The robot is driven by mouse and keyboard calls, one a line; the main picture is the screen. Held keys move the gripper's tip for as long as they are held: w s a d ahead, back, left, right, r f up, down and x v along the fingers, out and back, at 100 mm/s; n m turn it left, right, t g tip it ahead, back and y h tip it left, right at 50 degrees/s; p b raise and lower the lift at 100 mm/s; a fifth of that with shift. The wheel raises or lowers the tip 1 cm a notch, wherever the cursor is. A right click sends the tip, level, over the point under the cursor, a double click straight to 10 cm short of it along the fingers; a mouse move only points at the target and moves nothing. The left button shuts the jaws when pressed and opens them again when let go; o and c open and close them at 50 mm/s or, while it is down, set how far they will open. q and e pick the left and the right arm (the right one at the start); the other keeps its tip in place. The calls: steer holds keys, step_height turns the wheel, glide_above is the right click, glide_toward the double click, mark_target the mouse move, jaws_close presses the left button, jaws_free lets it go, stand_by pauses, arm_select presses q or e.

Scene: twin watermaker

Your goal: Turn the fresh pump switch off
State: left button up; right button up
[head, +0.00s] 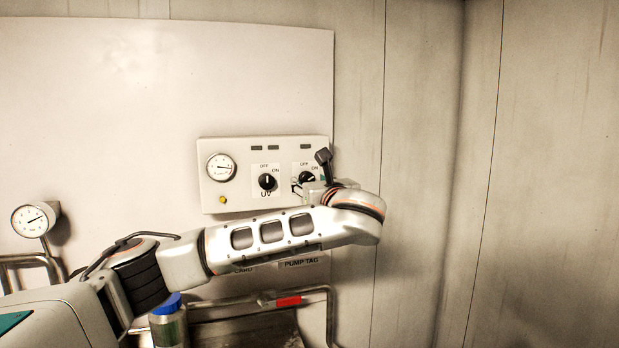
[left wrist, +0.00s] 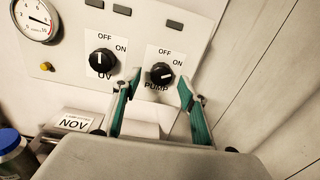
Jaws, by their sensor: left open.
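The fresh pump switch is a round black knob labelled PUMP on the white panel (head: 240,190). In the head view the knob (head: 307,177) is partly covered by my left gripper (head: 311,186). In the left wrist view the PUMP knob (left wrist: 160,75) shows its white mark pointing right, on the ON side. My left gripper (left wrist: 161,84) is open, with one teal-padded finger to each side of the PUMP knob. I cannot tell whether the fingers touch it. My right gripper is not in view.
The UV knob (head: 267,181) sits just left of the pump knob, its mark pointing up to OFF. A gauge (head: 221,167) and a yellow button (head: 222,200) are farther left. Pipes with a red handle (head: 289,301) and a blue-capped bottle (head: 168,325) are below.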

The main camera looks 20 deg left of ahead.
mark_target(307, 179)
arm_select(q)
steer(key=shift+x, duration=0.95)
steer(key=shift+w+a, duration=0.1)
steer(key=shift+w, duration=0.15)
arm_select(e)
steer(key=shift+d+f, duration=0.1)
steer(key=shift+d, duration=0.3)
arm_select(q)
steer(key=c, duration=1.1)
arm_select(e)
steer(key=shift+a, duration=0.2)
